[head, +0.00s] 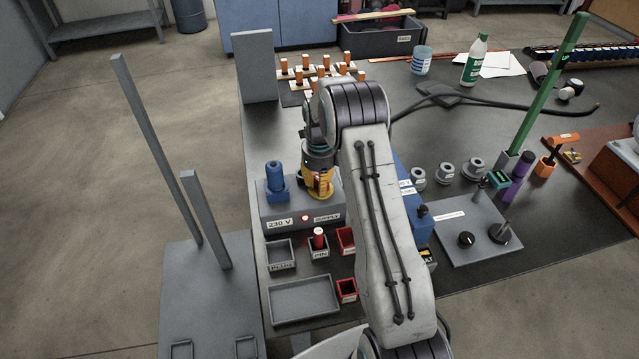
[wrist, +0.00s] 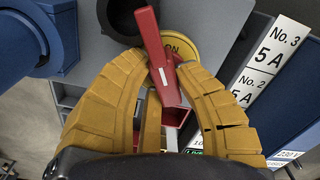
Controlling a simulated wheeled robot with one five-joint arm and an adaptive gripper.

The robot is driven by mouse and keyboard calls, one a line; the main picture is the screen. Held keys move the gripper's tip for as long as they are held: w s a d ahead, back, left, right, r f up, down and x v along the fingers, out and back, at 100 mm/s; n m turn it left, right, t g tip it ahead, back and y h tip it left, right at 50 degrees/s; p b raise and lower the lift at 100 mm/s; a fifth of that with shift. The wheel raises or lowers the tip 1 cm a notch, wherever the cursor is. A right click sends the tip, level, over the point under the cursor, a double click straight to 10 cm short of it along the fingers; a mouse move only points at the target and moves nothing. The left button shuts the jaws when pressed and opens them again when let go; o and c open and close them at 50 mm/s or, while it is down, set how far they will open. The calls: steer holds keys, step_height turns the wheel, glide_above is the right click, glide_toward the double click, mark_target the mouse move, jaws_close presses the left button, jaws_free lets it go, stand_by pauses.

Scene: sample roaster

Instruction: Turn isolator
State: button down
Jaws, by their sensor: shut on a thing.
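The isolator shows in the wrist view as a red handle (wrist: 153,45) over a round yellow plate (wrist: 182,46) with "ON" partly readable. My gripper (wrist: 164,72) has its yellow fingers closed on the red handle, one on each side. The handle slants slightly, its upper end to the left. In the head view my gripper (head: 318,192) points down at the grey supply box (head: 285,212), marked "230 V SUPPLY", and hides the isolator there. A red lamp (head: 305,218) is on the box front.
A blue connector (head: 276,178) stands on the box just left of my gripper. A blue unit with white 5 A labels (wrist: 263,65) is close on the right. Small trays, one labelled PIN (head: 318,252), lie in front. A tall grey post (head: 155,150) stands left.

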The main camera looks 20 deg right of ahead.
steer(key=c, duration=0.9)
jaws_free()
steer(key=shift+n, duration=0.4)
